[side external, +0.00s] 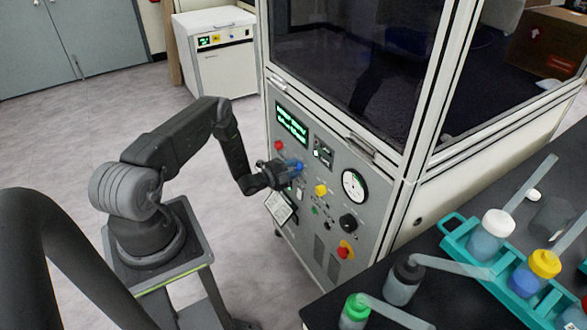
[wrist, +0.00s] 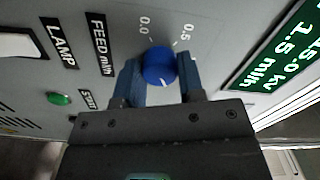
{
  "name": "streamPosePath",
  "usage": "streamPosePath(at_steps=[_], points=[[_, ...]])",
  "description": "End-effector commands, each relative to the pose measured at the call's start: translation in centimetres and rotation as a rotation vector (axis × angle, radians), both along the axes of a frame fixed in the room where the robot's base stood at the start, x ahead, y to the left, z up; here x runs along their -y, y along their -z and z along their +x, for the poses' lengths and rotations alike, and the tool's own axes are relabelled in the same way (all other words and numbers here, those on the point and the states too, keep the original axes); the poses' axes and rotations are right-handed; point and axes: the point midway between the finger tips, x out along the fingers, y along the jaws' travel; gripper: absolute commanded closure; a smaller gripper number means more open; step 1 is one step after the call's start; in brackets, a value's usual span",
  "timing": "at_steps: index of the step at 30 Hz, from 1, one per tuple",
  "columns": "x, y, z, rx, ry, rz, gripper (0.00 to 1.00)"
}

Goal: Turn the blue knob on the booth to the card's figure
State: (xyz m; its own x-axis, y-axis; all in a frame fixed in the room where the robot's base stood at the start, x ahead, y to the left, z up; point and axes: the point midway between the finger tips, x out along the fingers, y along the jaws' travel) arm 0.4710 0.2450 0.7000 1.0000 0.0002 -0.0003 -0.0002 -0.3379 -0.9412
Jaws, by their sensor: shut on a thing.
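The blue knob (wrist: 160,66) sits on the booth's grey panel (wrist: 90,90), with the scale marks "0.0" and "0.5" beside it and the label "FEED ml/h" near it. My gripper (wrist: 161,82) is shut on the knob, one blue finger on each side. In the side view my gripper (side external: 278,172) reaches the panel, and the blue knob (side external: 298,166) shows just past it. The card (side external: 279,207) hangs on the panel below my gripper; its figure is too small to read. The display (wrist: 285,50) reads "15.0 kV" and "1.5 ml/h".
A red knob (side external: 279,145), a yellow knob (side external: 321,190), a round gauge (side external: 353,185) and a black knob (side external: 347,222) are on the panel nearby. A dark bench (side external: 440,280) with bottles stands at the front right.

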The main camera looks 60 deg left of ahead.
Motion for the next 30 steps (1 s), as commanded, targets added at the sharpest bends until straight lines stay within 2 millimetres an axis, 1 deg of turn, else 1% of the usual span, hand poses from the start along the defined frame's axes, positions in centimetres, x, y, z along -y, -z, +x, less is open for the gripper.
streamPosePath(at_steps=[15,16,18,23,30], points=[[0.02,-0.01,-0.03,0.001,0.001,0.017,0.88],[0.02,-0.01,-0.03,0.001,0.001,0.017,0.62],[0.02,-0.01,-0.03,0.001,0.001,0.017,0.55],[0.01,0.01,-0.02,0.0,0.001,0.017,0.4],[0.0,0.01,-0.06,0.0,0.0,0.017,0.39]])
